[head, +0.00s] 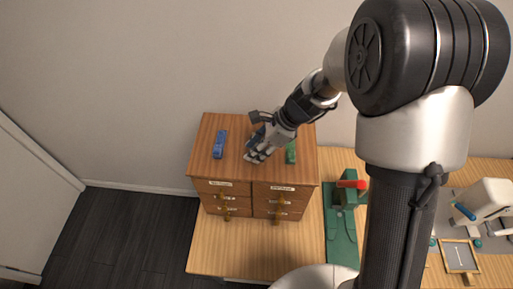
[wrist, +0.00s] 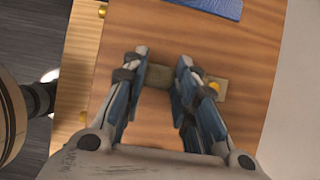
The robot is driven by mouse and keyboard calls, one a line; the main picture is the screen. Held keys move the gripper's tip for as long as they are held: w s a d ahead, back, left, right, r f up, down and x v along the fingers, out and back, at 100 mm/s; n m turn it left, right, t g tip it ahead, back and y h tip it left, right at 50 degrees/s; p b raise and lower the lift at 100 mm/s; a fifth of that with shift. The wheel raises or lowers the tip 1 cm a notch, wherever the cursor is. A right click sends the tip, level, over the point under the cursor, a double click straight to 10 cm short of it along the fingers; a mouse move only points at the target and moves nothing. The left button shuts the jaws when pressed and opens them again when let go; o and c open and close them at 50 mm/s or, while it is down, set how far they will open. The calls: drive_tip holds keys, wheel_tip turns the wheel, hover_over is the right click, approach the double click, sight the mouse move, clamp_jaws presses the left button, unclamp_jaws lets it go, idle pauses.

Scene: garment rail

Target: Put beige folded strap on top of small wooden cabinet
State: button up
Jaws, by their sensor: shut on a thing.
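The small wooden cabinet (head: 235,180) stands on the table, with labelled drawers and brass-coloured pulls on its front. My gripper (head: 256,155) is over the middle of its top, pointing down. In the wrist view, my gripper (wrist: 164,62) has its two fingers around the beige folded strap (wrist: 163,77), shut on it. The strap looks olive-beige, with a yellow round piece near its right end. It lies flat across the fingers, at or just above the wooden top; I cannot tell if it touches. In the head view the gripper hides it.
A blue folded item (head: 219,145) lies on the cabinet top left of my gripper, and a green one (head: 291,152) lies to the right. A green device with a red part (head: 347,190) stands on the table (head: 225,262) beside the cabinet. A white machine (head: 485,205) is farther right.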

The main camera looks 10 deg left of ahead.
drive_tip(key=o, duration=1)
drive_tip(key=shift+f, duration=0.1)
drive_tip(key=shift+o, duration=0.2)
drive_tip(key=s+d+r+n+t+h+p, duration=0.1)
drive_tip(key=s+d+r+n, duration=0.1)
drive_tip(key=d+r, duration=0.45)
drive_tip(key=s+d+r+n+p, duration=0.2)
drive_tip(key=s+d+r+n, duration=0.1)
drive_tip(key=r, duration=0.7)
drive_tip(key=s+d+r+n+t+h, duration=0.2)
drive_tip(key=s+d+n, duration=0.3)
drive_tip(key=s, duration=0.3)
drive_tip(key=s+d+r+n+t+h, duration=0.2)
drive_tip(key=s+d+r+n+h, duration=0.1)
drive_tip(key=s+d+n, duration=0.3)
drive_tip(key=shift+s+d+r+n, duration=0.35)
drive_tip(key=shift+s+n, duration=0.35)
drive_tip(key=shift+s, duration=0.5)
drive_tip(key=shift+a, duration=0.1)
wheel_tip(320, 180, down, 12)
drive_tip(key=b, duration=1.3)
drive_tip(key=shift+f, duration=0.15)
